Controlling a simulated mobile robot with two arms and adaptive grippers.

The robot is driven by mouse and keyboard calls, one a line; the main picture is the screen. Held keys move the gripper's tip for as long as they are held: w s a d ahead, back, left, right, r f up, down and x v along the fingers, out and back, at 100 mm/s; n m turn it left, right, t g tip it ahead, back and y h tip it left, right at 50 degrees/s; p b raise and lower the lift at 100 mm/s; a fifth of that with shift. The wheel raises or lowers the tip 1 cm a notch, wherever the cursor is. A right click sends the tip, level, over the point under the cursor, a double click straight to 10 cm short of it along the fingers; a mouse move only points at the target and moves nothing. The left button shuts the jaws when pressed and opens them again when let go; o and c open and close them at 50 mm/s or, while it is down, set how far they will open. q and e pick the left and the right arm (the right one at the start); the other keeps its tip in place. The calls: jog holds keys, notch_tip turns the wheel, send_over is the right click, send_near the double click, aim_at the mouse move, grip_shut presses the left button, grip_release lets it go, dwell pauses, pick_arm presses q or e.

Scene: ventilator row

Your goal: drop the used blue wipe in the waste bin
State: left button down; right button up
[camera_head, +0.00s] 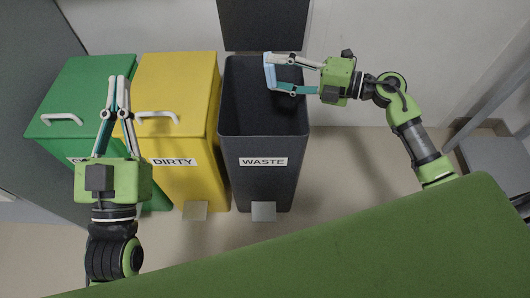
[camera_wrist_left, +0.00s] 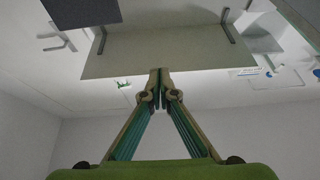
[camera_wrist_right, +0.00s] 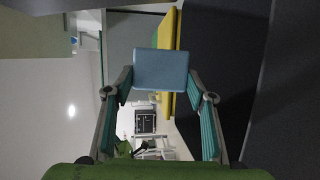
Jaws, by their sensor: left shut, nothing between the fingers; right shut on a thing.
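The blue wipe (camera_head: 270,72) is held at the fingertips of my right gripper (camera_head: 272,73), over the opening of the dark waste bin (camera_head: 264,177) near its back rim. In the right wrist view the wipe (camera_wrist_right: 160,69) is a flat light-blue square spanning the gap between both fingers. The bin is labelled WASTE and its lid (camera_head: 263,25) stands up, so the opening is uncovered. My left gripper (camera_head: 119,80) is shut and empty in front of the green and yellow bins; its fingertips also meet in the left wrist view (camera_wrist_left: 161,85).
A yellow bin (camera_head: 192,100) labelled DIRTY and a green bin (camera_head: 85,85) stand left of the waste bin, both with lids down. Pedals (camera_head: 263,211) show at the floor. A green surface (camera_head: 330,245) fills the front. Floor right of the waste bin is clear.

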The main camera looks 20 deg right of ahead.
pick_arm(q)
jog(key=shift+s+r+t, duration=0.4)
jog(key=shift+r+t, duration=0.05)
jog(key=shift+r, duration=0.25)
jog(key=shift+s+r+t, duration=0.4)
jog(key=shift+r+t, duration=0.05)
jog(key=shift+r, duration=0.25)
pick_arm(e)
jog(key=shift+f, duration=0.25)
jog(key=o, duration=1.1)
jog(key=shift+c, duration=0.2)
jog(key=v, duration=1.2)
jog(key=shift+d+f, duration=0.1)
